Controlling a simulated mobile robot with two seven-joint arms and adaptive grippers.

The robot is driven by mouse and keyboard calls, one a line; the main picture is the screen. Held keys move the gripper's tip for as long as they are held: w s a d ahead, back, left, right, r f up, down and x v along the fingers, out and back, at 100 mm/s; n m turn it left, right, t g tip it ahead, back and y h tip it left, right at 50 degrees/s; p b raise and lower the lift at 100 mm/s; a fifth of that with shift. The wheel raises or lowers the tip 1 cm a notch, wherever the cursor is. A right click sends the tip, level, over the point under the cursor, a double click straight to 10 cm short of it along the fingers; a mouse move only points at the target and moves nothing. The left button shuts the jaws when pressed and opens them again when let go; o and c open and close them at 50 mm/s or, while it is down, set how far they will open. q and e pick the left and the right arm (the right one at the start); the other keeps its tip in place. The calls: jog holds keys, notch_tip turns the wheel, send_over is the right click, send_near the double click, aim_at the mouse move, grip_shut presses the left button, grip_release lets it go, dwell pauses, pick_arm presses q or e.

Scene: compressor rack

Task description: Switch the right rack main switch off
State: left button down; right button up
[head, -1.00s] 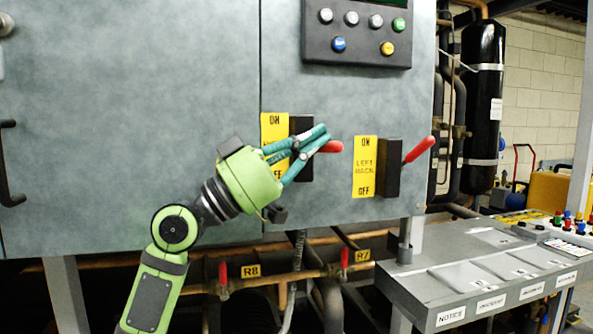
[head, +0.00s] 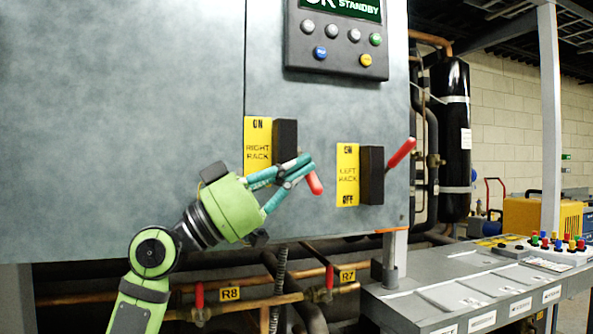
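The right rack main switch is a dark box (head: 284,146) beside a yellow ON/RIGHT RACK label (head: 257,146), on a grey-green cabinet. Its red handle (head: 314,183) points down and to the right. The lower end of the label is hidden behind my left gripper. My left gripper (head: 305,168), green with teal fingers, is at the handle. Its fingertips are close together, just above the red handle and seemingly touching it. The left rack switch (head: 371,175) has a red handle (head: 401,153) pointing up and to the right. My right gripper is not in view.
A control panel (head: 338,38) with several buttons sits above the switches. Copper pipes with red valve handles (head: 329,277) run below the cabinet. A grey bench console (head: 400,300) stands at lower right, with a black cylinder (head: 454,140) behind it.

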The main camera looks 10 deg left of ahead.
pick_arm(q)
notch_tip(320, 180, up, 10)
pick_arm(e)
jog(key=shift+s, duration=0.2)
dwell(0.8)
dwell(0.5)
